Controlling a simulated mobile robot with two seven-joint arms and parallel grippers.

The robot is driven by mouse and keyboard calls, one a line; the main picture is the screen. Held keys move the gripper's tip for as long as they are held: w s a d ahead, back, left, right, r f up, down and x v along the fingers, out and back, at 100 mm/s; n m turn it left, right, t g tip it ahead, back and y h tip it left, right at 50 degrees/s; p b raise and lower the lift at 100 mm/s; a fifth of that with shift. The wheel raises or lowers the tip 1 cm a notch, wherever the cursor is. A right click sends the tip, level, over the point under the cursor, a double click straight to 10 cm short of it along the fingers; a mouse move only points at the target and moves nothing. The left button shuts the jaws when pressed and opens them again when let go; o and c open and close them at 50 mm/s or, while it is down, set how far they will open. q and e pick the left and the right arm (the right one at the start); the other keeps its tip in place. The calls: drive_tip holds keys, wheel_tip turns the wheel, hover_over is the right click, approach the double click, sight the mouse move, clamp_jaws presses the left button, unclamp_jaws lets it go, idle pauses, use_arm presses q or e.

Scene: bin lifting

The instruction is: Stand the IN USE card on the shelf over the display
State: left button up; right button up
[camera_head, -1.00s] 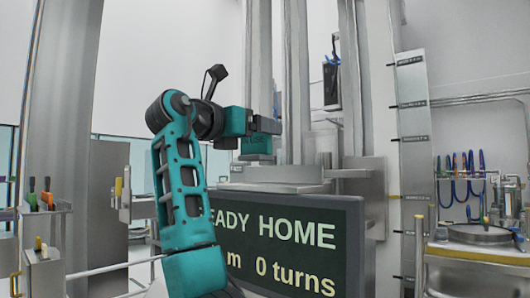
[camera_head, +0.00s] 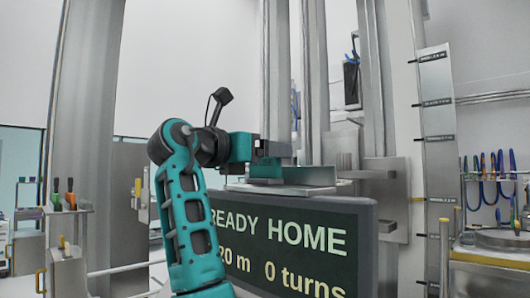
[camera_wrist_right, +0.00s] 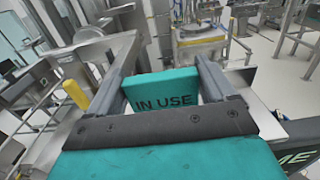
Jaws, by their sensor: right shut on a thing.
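The teal IN USE card (camera_wrist_right: 162,92) is between the two fingers of my right gripper (camera_wrist_right: 160,78) in the right wrist view, its dark lettering readable. In the head view my right gripper (camera_head: 274,150) is over the left part of the light shelf (camera_head: 310,178), with the teal card (camera_head: 266,170) below it. The card is low, close to the shelf; I cannot tell whether it touches. The dark display (camera_head: 310,238) under the shelf reads READY HOME and 0 turns; my right arm hides its left side. My left gripper is not in view.
Tall grey columns (camera_head: 311,80) rise just behind the shelf. A marked vertical scale (camera_head: 437,150) stands to the right. A side stand with tools (camera_head: 68,205) is at the left.

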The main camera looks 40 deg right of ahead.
drive_tip(key=shift+f, duration=0.15)
drive_tip(key=o, duration=0.9)
drive_tip(key=shift+a, duration=0.15)
drive_tip(key=s+a+b, duration=0.1)
drive_tip(key=a, duration=1)
drive_tip(key=shift+a+r, duration=0.2)
drive_tip(key=shift+a, duration=0.15)
